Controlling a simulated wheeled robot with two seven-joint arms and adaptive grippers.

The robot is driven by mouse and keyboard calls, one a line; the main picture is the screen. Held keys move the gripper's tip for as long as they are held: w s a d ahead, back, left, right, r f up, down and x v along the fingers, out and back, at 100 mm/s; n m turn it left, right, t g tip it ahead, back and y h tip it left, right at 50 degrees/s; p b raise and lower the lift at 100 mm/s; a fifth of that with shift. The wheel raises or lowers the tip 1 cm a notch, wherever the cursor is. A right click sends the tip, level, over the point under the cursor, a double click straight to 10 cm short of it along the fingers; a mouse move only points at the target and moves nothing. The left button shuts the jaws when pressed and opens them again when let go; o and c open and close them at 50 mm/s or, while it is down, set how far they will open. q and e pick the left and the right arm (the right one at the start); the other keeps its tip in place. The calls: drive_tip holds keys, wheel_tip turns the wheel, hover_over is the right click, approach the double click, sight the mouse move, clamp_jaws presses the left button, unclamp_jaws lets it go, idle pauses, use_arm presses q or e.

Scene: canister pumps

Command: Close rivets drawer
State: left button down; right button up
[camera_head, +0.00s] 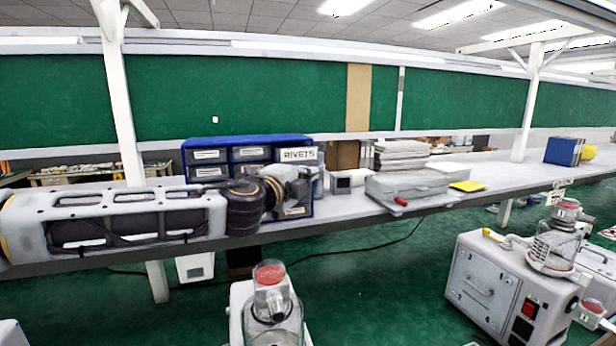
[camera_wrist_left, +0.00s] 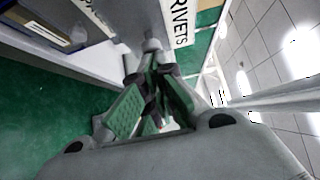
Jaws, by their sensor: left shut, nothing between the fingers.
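The blue drawer cabinet (camera_head: 228,143) stands on the long bench, with several grey drawers. The drawer labelled RIVETS (camera_head: 298,155) is at its upper right; its front looks larger and nearer than the other fronts, so it appears pulled out. The RIVETS label (camera_wrist_left: 181,24) also shows in the left wrist view, close beyond the fingers. My left gripper (camera_head: 297,184) is just below and in front of that label, partly hiding the cabinet's right side. In the left wrist view its green-padded fingers (camera_wrist_left: 150,76) are together and empty, near a grey rounded knob. Whether they touch it I cannot tell.
Right of the cabinet, a small white box (camera_head: 349,180), a grey case (camera_head: 407,187) and stacked papers (camera_head: 402,154) are on the bench. A canister pump (camera_head: 510,285) stands at the right, and another (camera_head: 270,305) in front.

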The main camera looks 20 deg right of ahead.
sight(294, 160)
use_arm(q)
drive_tip(key=w, duration=0.2)
drive_tip(key=w+p, duration=0.1)
drive_tip(key=w, duration=0.3)
drive_tip(key=shift+a+p, duration=0.25)
drive_tip(key=shift+p, duration=0.1)
drive_tip(key=shift+r, duration=0.1)
